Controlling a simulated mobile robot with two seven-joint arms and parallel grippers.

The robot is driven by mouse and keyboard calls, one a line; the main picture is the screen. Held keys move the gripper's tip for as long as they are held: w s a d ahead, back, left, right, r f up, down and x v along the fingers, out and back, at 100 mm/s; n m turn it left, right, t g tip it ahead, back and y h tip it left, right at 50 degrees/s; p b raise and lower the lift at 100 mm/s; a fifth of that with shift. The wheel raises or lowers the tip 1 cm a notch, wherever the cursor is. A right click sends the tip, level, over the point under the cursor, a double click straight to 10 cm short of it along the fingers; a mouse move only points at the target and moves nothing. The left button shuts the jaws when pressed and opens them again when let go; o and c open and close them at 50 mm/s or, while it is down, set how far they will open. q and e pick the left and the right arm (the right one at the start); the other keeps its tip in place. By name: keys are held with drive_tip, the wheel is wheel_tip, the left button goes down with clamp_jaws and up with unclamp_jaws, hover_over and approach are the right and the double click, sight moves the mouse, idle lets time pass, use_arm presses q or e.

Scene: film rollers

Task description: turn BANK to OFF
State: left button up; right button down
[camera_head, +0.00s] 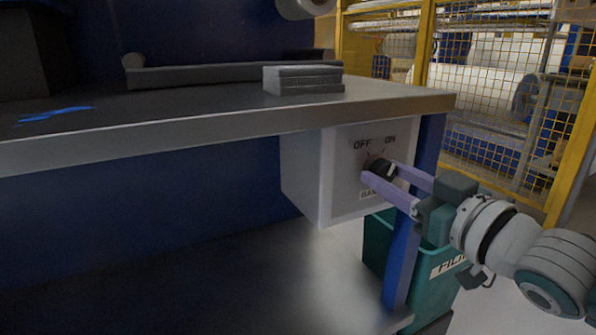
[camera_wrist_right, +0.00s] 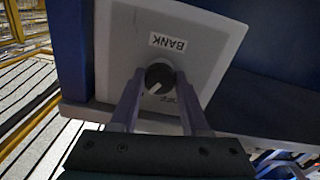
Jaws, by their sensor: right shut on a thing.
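The BANK switch box (camera_head: 303,172) is a pale box under the bench top, with OFF and ON printed above its black round knob (camera_head: 377,165). The box shows upside down in the right wrist view (camera_wrist_right: 118,50). The knob's white pointer (camera_wrist_right: 155,87) points to the lower left there, toward the ON side. The OFF print is partly hidden by a finger. My right gripper (camera_head: 380,170) has its two purple fingers around the knob, one on each side, and is shut on it. The BANK label is partly covered by a finger in the head view. My left gripper is not in view.
The bench top (camera_head: 200,108) overhangs the box, with a grey stacked block (camera_head: 304,79) and a dark bar (camera_head: 200,73) on it. A blue leg (camera_head: 401,265) and a teal bin (camera_head: 432,285) stand below. A yellow mesh fence (camera_head: 490,50) stands behind at right.

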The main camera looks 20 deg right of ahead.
drive_tip(key=shift+n, duration=0.3)
drive_tip(key=shift+n+p, duration=0.55)
drive_tip(key=shift+n, duration=0.35)
drive_tip(key=n, duration=0.2)
drive_tip(key=shift+n+p, duration=0.3)
drive_tip(key=shift+p, duration=0.1)
drive_tip(key=n, duration=0.3)
drive_tip(key=shift+n, duration=1.9)
drive_tip(key=shift+c, duration=1.9)
unclamp_jaws()
drive_tip(key=shift+s+p, duration=0.1)
drive_tip(key=shift+p, duration=0.2)
